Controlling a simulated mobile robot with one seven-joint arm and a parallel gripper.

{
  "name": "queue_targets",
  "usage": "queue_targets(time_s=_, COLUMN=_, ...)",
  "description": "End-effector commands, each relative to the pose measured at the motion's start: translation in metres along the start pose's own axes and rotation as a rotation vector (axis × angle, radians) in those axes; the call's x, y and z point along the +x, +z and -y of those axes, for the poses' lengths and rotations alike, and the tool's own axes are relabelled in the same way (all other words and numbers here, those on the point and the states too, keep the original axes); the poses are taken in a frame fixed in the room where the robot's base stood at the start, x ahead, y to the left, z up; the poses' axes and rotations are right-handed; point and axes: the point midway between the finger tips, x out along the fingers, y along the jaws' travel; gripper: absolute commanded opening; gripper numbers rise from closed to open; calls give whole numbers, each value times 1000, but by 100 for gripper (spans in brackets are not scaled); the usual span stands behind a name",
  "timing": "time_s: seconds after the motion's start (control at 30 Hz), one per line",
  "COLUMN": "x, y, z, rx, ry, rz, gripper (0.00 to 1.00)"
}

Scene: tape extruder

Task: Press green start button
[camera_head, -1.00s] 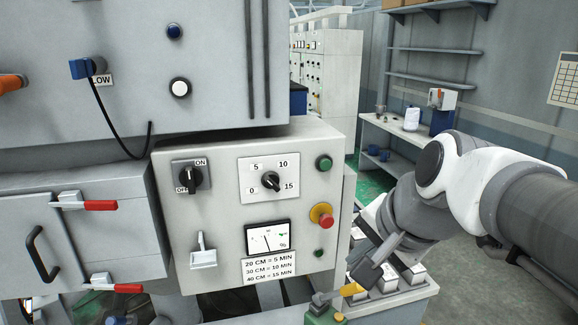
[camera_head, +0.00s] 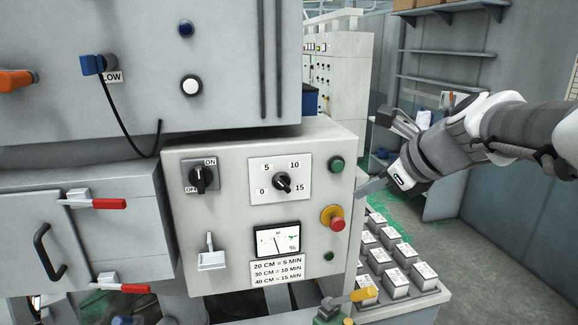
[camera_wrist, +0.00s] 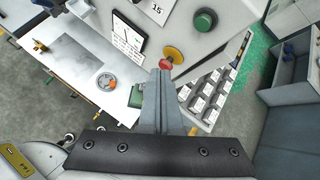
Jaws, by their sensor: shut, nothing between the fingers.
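A green button (camera_head: 336,164) sits at the upper right of the grey control panel (camera_head: 225,225). It also shows in the wrist view (camera_wrist: 204,20), above and right of my fingertips. A smaller green button or lamp (camera_head: 328,256) is low on the panel, under the red emergency stop (camera_head: 336,222) on its yellow base. My gripper (camera_head: 362,190) is just right of the panel, pointing left, below and right of the upper green button and apart from it. In the wrist view my fingers (camera_wrist: 165,75) are closed together and empty. Any lettering on the buttons is not readable.
The panel also carries an on/off switch (camera_head: 201,178), a timer dial (camera_head: 282,183) and a gauge (camera_head: 277,239). A tray of several boxed items (camera_head: 396,283) stands low at the right. A yellow-handled valve (camera_head: 350,297) is below the panel. Open floor lies further right.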

Motion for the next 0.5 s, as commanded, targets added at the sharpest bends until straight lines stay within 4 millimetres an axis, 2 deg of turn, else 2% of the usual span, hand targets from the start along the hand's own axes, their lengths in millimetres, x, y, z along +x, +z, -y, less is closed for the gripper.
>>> queue_targets(time_s=0.27, x=3, y=2, z=2, rx=-3, ry=1, rz=-2, gripper=0)
queue_targets(time_s=0.5, x=22, y=16, z=15, rx=-4, ry=3, rz=-2, gripper=0)
